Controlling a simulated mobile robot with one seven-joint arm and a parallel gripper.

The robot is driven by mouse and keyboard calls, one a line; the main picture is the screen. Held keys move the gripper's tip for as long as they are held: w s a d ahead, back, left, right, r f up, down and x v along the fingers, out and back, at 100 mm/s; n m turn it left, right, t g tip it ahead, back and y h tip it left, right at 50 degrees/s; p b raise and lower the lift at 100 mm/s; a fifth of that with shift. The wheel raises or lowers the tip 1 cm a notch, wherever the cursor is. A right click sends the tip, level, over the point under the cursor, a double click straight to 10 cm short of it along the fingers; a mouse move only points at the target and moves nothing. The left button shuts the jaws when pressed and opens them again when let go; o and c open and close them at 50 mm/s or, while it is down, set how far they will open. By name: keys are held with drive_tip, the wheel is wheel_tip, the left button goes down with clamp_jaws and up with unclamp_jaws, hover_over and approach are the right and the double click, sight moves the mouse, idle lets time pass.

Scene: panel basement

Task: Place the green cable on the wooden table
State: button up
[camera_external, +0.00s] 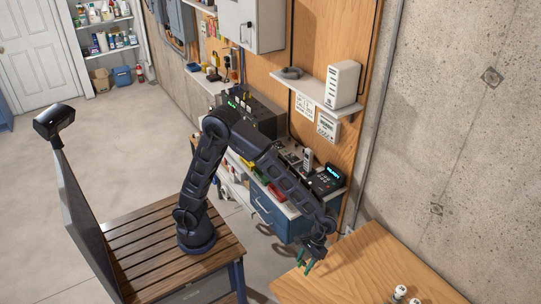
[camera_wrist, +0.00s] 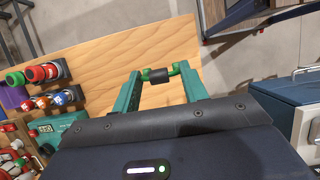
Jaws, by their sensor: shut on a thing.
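The wooden table (camera_external: 350,268) is at the bottom right of the external view. Its light wood top (camera_wrist: 110,55) also shows in the wrist view. My gripper (camera_external: 309,267) is above the table's left part, pointing down. In the wrist view its two teal fingers (camera_wrist: 161,80) are closed on the green cable (camera_wrist: 147,74), a small green piece with a black band in the middle. The cable is between the fingertips, with the tabletop behind it. I cannot tell how far it is above the top. In the external view the cable is too small to make out.
Coloured rolls (camera_wrist: 42,73) and a teal device with a display (camera_wrist: 58,128) lie on the left in the wrist view. White-topped items (camera_external: 400,293) stand at the table's front. A cluttered blue-drawer workbench (camera_external: 275,218) is left of the table. The table's middle is clear.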

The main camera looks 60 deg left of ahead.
wheel_tip(320, 180, down, 12)
drive_tip(key=shift+r, duration=0.25)
idle(0.3)
drive_tip(key=shift+f, duration=0.1)
drive_tip(key=o, duration=1)
drive_tip(key=shift+c, duration=0.2)
drive_tip(key=v, duration=1.2)
